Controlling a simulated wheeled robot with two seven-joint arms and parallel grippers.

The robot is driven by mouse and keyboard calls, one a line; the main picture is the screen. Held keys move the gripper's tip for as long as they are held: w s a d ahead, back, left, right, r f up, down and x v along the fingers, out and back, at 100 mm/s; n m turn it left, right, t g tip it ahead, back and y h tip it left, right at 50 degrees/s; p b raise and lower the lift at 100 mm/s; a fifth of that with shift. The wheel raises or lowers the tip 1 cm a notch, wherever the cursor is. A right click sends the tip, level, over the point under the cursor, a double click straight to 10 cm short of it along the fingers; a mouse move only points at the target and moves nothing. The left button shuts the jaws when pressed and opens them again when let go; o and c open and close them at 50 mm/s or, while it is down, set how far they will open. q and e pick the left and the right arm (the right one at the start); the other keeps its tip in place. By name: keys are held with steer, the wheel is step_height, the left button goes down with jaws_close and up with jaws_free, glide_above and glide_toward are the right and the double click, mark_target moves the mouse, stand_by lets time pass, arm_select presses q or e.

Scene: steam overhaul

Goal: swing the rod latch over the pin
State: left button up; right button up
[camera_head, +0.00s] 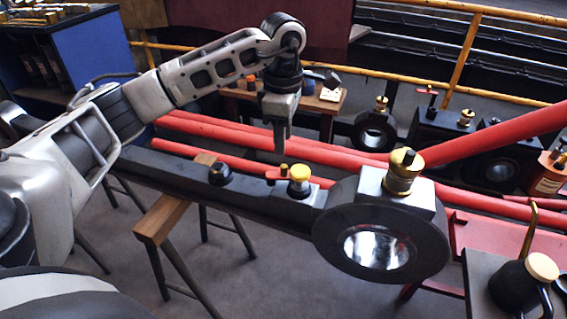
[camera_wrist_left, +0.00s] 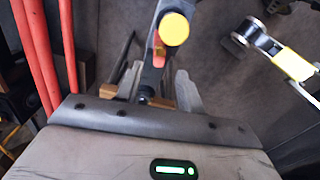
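The dark steel rod (camera_head: 255,195) runs from the left to a big round eye (camera_head: 324,246). On it sit a yellow round knob (camera_head: 299,189) and a small red piece (camera_head: 277,174); I take these as the latch. A dark round stud (camera_head: 221,174), maybe the pin, stands further left. My left gripper (camera_head: 281,148) points down, seemingly above the rod near the red piece. In the left wrist view its fingers (camera_wrist_left: 155,90) are apart, with the rod seen between them and the yellow knob (camera_wrist_left: 175,29) beyond. Contact cannot be told. My right gripper is not visible.
Red pipes (camera_head: 352,160) run behind the rod. A brass cup (camera_head: 404,172) tops the eye's block. Wooden-topped trestles (camera_head: 160,220) stand below. A black can (camera_head: 511,288) is on a table at the lower right. The floor in front is clear.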

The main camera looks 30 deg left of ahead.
mark_target(283, 166)
arm_select(q)
step_height(283, 166, down, 8)
steer(key=shift+r, duration=0.2)
